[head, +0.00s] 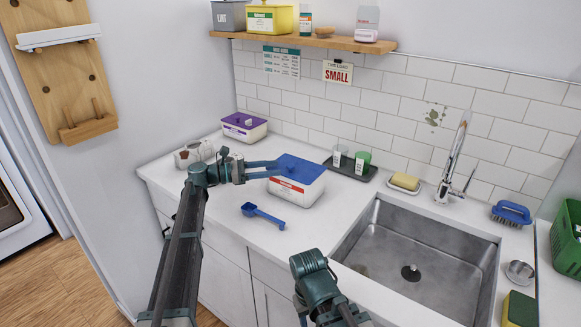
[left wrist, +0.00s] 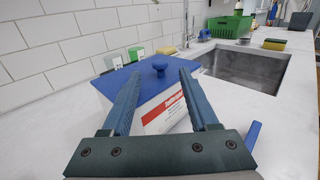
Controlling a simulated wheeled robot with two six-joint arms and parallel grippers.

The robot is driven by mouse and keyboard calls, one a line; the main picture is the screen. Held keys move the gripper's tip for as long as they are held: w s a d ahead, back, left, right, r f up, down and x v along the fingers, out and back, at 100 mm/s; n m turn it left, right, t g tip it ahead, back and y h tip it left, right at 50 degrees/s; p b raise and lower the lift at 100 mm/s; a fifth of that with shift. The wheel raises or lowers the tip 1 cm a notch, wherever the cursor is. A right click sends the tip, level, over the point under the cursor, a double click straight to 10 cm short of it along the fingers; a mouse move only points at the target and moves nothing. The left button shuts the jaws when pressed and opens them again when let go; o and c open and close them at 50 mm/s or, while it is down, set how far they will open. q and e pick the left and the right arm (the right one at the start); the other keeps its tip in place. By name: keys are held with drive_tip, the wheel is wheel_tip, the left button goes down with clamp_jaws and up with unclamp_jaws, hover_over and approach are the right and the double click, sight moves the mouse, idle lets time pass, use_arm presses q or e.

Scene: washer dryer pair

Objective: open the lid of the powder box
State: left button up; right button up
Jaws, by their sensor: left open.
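The powder box (head: 297,203) is a white tub with a red label and a blue lid (head: 303,169), standing on the white counter. My left gripper (head: 277,169) is open at the near left of the lid.
A blue scoop (head: 263,214) lies in front of the box. A purple-lidded tub (head: 244,127) stands back left. Cups stand on a dark tray (head: 349,171) behind right. The steel sink (head: 440,255) is at right. A wooden shelf (head: 330,42) hangs above.

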sight(290, 165)
use_arm(q)
drive_tip(key=d, duration=0.3)
drive_tip(key=w+d, duration=0.1)
drive_tip(key=d, duration=0.2)
drive_tip(key=shift+w+d, duration=0.15)
drive_tip(key=shift+d, duration=0.05)
clamp_jaws()
idle(1.3)
